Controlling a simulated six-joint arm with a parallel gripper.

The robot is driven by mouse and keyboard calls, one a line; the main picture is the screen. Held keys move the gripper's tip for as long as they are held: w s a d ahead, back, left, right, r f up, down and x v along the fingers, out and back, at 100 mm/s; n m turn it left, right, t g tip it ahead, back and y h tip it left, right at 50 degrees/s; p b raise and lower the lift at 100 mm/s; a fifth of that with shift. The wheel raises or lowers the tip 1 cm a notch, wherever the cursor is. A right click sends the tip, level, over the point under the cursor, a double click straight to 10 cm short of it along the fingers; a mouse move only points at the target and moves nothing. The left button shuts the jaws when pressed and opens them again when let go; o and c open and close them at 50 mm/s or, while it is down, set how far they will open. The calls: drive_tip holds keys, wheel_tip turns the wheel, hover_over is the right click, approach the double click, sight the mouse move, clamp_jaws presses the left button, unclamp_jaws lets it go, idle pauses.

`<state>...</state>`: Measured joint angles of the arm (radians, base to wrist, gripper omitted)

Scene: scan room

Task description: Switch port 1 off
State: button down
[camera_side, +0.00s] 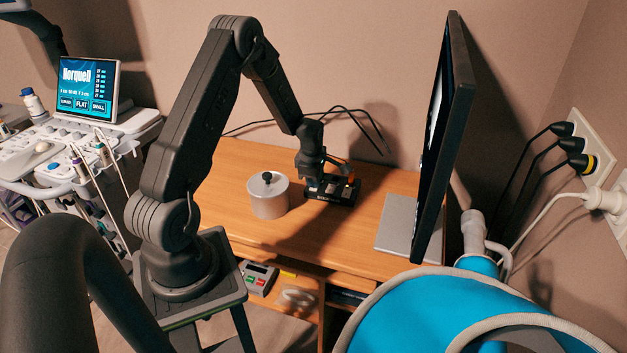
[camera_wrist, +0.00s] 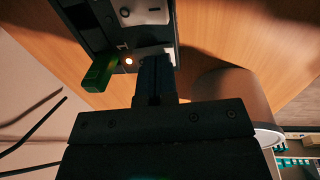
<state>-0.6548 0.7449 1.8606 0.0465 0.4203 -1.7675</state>
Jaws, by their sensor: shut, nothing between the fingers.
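The black switch box (camera_side: 345,192) lies on the wooden desk, just below my gripper (camera_side: 313,184). In the wrist view, the box (camera_wrist: 100,28) carries a white "1" label, with a lit orange-white lamp (camera_wrist: 128,61) under it. A light rocker switch (camera_wrist: 166,51) beside the label is mostly hidden by my gripper (camera_wrist: 154,62), which is shut and empty. The fingertips are at or right over that rocker; contact cannot be told, nor its position. A second light rocker (camera_wrist: 150,12) with "O" and "–" marks shows farther up.
A grey lidded canister (camera_side: 268,197) stands left of the box. A monitor (camera_side: 440,150) on a pale base (camera_side: 397,222) stands to the right. The desk (camera_side: 250,157) is clear behind the canister. Black cables run behind the box.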

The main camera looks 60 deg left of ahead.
wheel_tip(320, 180, up, 14)
drive_tip(key=s+d, duration=0.1)
drive_tip(key=shift+d, duration=0.15)
drive_tip(key=shift+s, duration=0.1)
drive_tip(key=shift+w+a, duration=0.45)
drive_tip(key=shift+w, duration=0.25)
drive_tip(key=f, duration=0.9)
drive_tip(key=w+a+f, duration=0.1)
drive_tip(key=f, duration=0.3)
drive_tip(key=shift+w+a+f, duration=0.1)
drive_tip(key=shift+f, duration=0.3)
